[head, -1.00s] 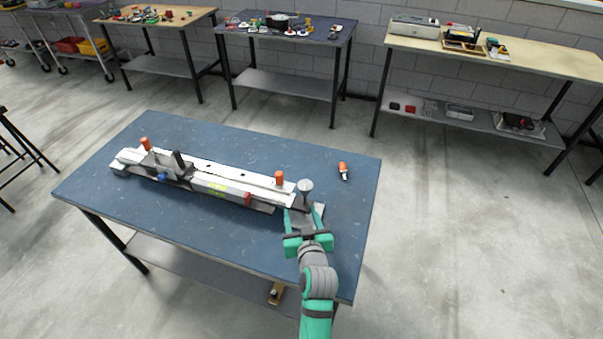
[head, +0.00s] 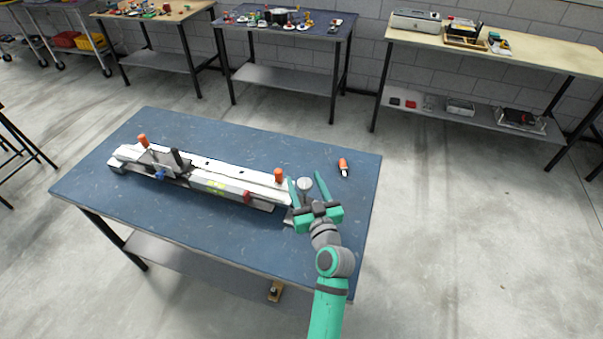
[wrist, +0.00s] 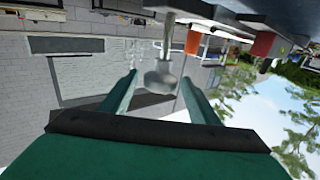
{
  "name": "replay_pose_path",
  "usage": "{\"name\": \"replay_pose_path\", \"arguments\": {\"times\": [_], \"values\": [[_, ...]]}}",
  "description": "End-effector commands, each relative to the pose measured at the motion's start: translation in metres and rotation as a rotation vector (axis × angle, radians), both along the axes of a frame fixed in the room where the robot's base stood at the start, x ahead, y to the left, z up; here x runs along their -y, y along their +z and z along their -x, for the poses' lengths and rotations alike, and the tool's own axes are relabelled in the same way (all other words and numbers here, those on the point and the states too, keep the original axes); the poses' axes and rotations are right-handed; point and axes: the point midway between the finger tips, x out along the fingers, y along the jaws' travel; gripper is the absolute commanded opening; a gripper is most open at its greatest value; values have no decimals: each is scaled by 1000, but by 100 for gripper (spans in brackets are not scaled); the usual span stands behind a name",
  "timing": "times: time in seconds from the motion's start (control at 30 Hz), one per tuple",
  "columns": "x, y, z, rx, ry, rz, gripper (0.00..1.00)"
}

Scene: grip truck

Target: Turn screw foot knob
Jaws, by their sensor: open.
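The grip truck (head: 205,180) is a long white and grey assembly lying along the blue table. Its round metallic screw foot knob (head: 305,184) is at the right end, by an orange handle (head: 278,175). My gripper (head: 306,181) is open, with its two green fingers on either side of the knob in the head view. In the wrist view the grey knob (wrist: 160,78) on its thin stem appears between the fingertips (wrist: 160,74), with gaps on both sides. I cannot tell whether either finger touches it.
A small orange-handled tool (head: 343,167) lies on the blue table (head: 330,160) right of the gripper, near the far right part. The table's front strip is clear. Other benches (head: 285,77) with items stand along the back wall.

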Motion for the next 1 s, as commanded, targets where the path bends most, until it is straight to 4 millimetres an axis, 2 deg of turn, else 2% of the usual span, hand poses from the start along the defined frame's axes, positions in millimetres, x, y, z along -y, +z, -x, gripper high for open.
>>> {"name": "replay_pose_path", "arguments": {"times": [0.1, 0.3, 0.67, 0.83, 1.0], "values": [[-5, 0, -18, 0, 0, 2, 55], [-10, 0, -36, 0, -1, 1, 55], [-9, 0, -40, -1, -5, 1, 55], [-9, 0, -40, -1, -5, 1, 17], [-10, -1, -40, -2, -7, 2, 15]]}}
